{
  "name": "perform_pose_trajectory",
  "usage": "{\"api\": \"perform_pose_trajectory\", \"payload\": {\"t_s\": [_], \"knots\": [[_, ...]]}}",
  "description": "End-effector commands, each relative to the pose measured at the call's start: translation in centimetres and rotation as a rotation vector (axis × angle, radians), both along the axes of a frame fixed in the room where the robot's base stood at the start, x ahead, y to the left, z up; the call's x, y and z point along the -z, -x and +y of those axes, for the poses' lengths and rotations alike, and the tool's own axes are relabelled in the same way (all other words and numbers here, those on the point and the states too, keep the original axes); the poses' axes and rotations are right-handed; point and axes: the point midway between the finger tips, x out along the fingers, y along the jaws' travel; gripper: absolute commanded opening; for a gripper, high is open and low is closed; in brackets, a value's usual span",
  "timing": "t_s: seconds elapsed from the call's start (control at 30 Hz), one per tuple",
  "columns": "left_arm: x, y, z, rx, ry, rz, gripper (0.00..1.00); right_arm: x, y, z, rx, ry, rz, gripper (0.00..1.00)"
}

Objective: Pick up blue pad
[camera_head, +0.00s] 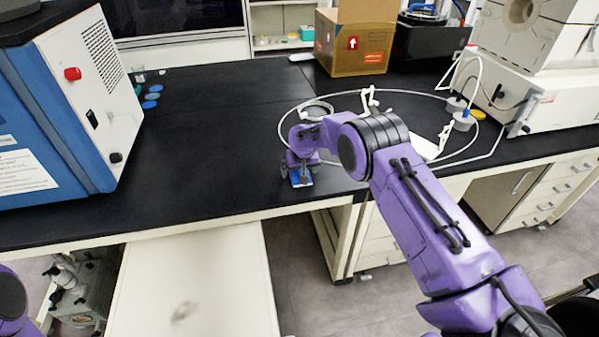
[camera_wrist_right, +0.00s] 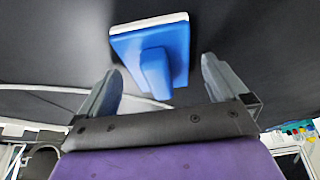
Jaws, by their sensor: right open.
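The blue pad (camera_head: 301,178) lies on the black bench top near its front edge, partly covered by my right gripper in the head view. In the right wrist view the blue pad (camera_wrist_right: 176,58) shows a raised blue grip and a pale edge along one side. My right gripper (camera_head: 297,178) is over the pad. In the wrist view its two fingers (camera_wrist_right: 160,88) are spread apart, with the raised blue grip between and just beyond them. No contact can be made out. My left gripper is not visible; only a bit of my purple left arm shows at the lower left.
A blue and white machine (camera_head: 80,100) stands at the left, with small blue caps (camera_head: 152,96) beside it. A cardboard box (camera_head: 354,42) and white equipment (camera_head: 535,95) stand at the back right. The bench middle (camera_head: 220,130) is clear.

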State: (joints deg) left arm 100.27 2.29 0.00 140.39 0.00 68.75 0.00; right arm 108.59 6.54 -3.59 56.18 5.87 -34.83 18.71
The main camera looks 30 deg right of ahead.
Motion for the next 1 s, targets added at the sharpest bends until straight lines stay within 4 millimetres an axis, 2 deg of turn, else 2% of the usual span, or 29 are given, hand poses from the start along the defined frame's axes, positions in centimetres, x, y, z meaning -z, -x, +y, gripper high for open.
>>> {"api": "perform_pose_trajectory", "payload": {"t_s": [0.17,0.2,0.37,0.47,0.77,0.93,1.0], "knots": [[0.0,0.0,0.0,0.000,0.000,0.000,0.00,0.1,-0.1,0.0,0.000,-0.001,-0.001,1.00],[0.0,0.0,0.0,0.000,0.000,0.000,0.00,0.1,-0.1,0.0,0.000,-0.001,-0.001,0.97],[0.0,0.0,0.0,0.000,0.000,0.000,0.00,0.1,-0.1,0.0,0.000,0.000,-0.001,0.45],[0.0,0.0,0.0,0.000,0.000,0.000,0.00,0.1,-0.1,0.0,0.000,0.000,-0.001,0.34],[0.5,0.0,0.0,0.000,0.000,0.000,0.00,-0.4,-0.1,0.0,0.000,0.000,-0.002,0.34],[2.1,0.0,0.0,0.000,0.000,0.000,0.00,-3.0,-0.1,0.0,-0.002,0.000,-0.005,0.34],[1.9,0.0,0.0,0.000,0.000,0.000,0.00,-4.6,1.1,0.3,-0.001,0.000,-0.003,0.34]]}}
